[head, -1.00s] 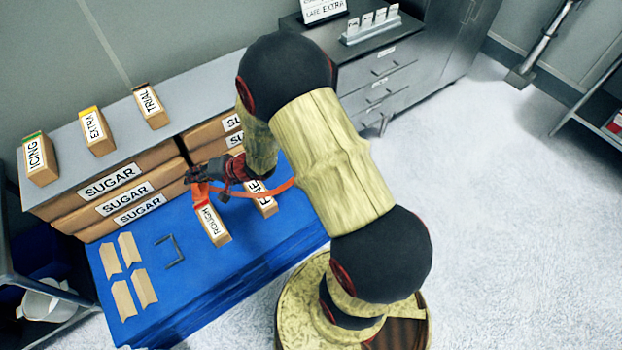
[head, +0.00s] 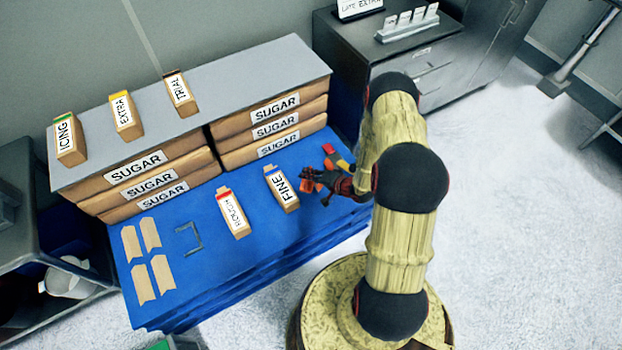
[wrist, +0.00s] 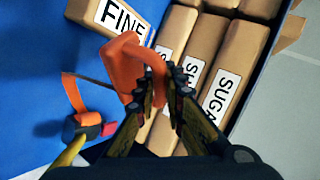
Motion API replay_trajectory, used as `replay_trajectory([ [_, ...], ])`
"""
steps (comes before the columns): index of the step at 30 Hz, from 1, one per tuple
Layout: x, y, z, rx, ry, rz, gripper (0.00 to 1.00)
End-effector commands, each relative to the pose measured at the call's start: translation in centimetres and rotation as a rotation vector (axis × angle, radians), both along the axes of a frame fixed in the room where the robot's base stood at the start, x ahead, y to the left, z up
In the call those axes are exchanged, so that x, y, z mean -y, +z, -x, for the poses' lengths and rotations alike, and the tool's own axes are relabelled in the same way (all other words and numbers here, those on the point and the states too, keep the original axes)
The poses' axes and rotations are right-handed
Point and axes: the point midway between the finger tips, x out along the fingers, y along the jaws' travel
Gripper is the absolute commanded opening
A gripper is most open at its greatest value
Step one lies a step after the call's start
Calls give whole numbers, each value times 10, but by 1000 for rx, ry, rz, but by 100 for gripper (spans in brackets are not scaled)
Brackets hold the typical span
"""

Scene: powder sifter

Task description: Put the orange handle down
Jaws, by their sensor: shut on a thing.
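My gripper (wrist: 168,92) is shut on the orange handle (wrist: 130,62), a thick orange loop, in the wrist view. The loop overlaps the edge of the FINE box there. In the head view my gripper (head: 306,180) is low over the right part of the blue table, just right of the FINE box (head: 283,190). Only a bit of orange (head: 311,187) shows at its fingers. I cannot tell whether the handle touches the table.
The ROUGH box (head: 233,216) stands left of FINE. Stacked SUGAR packs (head: 272,128) line the back under a grey shelf (head: 225,75). An orange strip (wrist: 75,92) with an orange-and-red piece (wrist: 90,120) shows beside the handle. The blue table (head: 255,245) is clear in front of the boxes.

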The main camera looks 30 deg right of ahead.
Motion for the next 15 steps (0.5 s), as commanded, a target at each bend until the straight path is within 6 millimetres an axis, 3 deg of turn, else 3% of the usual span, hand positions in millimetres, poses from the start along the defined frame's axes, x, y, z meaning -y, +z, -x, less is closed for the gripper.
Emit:
replay_trajectory([
  [3,7,-25,12,-1,-16,0,0],
  [8,12,-40,18,5,-25,1,0],
  [11,16,-46,13,7,-26,4,0],
  [15,26,-60,-10,7,-26,5,0],
])
